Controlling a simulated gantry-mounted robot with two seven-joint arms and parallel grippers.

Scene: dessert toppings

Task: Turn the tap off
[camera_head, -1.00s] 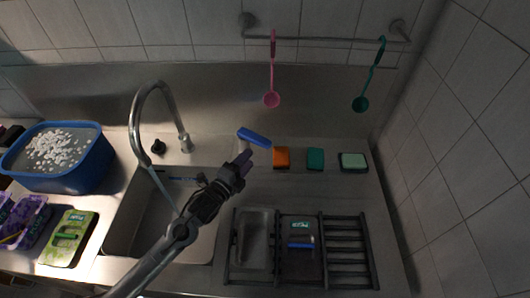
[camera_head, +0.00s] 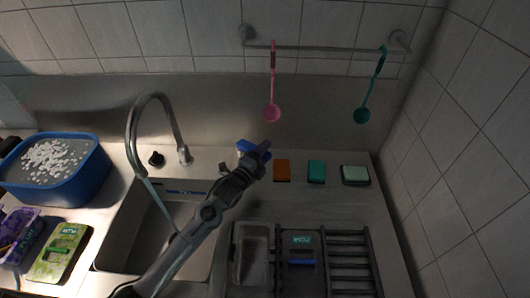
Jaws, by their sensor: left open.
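The curved metal tap (camera_head: 150,105) stands behind the sink at left. A thin water stream (camera_head: 157,203) runs from its spout into the sink (camera_head: 123,243). A small black knob (camera_head: 156,159) sits on the counter beside the tap base; I cannot tell whether it is the tap's control. My left gripper (camera_head: 260,152) is open, right of the tap and well apart from it. It overlaps a blue and white item (camera_head: 246,146) near the back wall; I cannot tell whether they touch. My right gripper is not in view.
A blue tub (camera_head: 58,188) with white pieces stands left of the sink, with packets in front. Orange (camera_head: 282,171), teal (camera_head: 316,172) and pale green (camera_head: 355,175) sponges line the back right. A dark rack (camera_head: 347,262) fills the front right. Pink (camera_head: 271,113) and teal (camera_head: 362,115) ladles hang above.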

